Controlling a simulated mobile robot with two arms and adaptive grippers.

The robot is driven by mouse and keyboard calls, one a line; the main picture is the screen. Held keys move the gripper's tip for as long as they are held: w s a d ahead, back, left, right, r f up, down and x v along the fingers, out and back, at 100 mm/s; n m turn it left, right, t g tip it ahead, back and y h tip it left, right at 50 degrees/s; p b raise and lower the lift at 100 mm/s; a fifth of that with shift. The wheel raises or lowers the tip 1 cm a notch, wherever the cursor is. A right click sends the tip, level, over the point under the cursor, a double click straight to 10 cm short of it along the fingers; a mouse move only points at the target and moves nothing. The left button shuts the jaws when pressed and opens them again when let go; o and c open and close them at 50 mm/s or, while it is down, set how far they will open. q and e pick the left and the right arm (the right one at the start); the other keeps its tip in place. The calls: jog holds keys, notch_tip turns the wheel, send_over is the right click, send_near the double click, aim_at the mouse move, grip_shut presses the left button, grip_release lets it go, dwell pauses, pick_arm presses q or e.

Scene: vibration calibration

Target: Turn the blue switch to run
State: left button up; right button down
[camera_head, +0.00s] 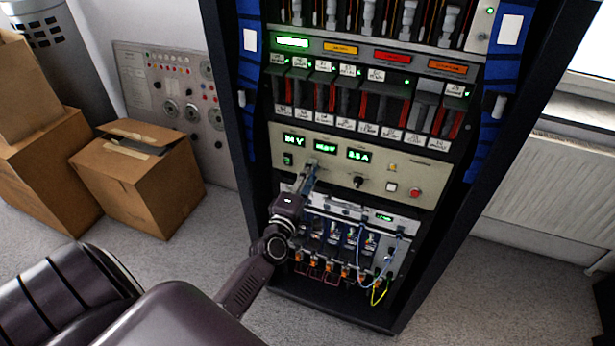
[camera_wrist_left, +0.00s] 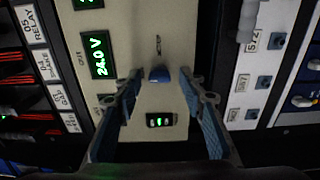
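The blue switch (camera_wrist_left: 159,75) is a small blue knob on a beige panel (camera_wrist_left: 170,30), seen in the left wrist view with small marks beside it too blurred to read. My left gripper (camera_wrist_left: 161,80) is open, with one finger on each side of the switch and a visible gap on both sides. In the head view my left gripper (camera_head: 309,176) is at the left part of the beige panel (camera_head: 325,170). It covers most of the switch there. My right gripper is in neither view.
A green-lit rocker (camera_wrist_left: 160,120) sits close by on the panel, between the fingers. Green displays (camera_head: 294,140), a black knob (camera_head: 358,182) and a red button (camera_head: 415,192) share the panel. Cables (camera_head: 375,270) hang below. Cardboard boxes (camera_head: 150,180) stand left of the rack.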

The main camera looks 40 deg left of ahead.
pick_arm(q)
jog(key=v, duration=1.2)
jog(key=s+d+f+m+g+h, duration=0.1)
jog(key=s+d+f+m+g, duration=0.25)
jog(key=f, duration=0.75)
jog(key=s+d+f+m+g+h, duration=0.25)
jog(key=s+f+m, duration=0.2)
jog(key=f, duration=0.65)
jog(key=s+d+f+m+g+h, duration=0.15)
jog(key=s+d+f+m, duration=0.25)
jog(key=f, duration=0.7)
jog(key=s+f+m+g, duration=0.3)
jog(key=s+f, duration=0.2)
jog(key=s, duration=0.4)
jog(key=s+d+f+m+g, duration=0.1)
jog(key=s+f+m+g, duration=0.2)
jog(key=s+f, duration=0.3)
jog(key=s+d+f+m+g+y, duration=0.1)
jog(key=s+f+m+g, duration=0.2)
jog(key=s, duration=1)
notch_tip(320, 180, down, 4)
jog(key=shift+s+r+m, duration=0.25)
jog(key=shift+m, duration=0.85)
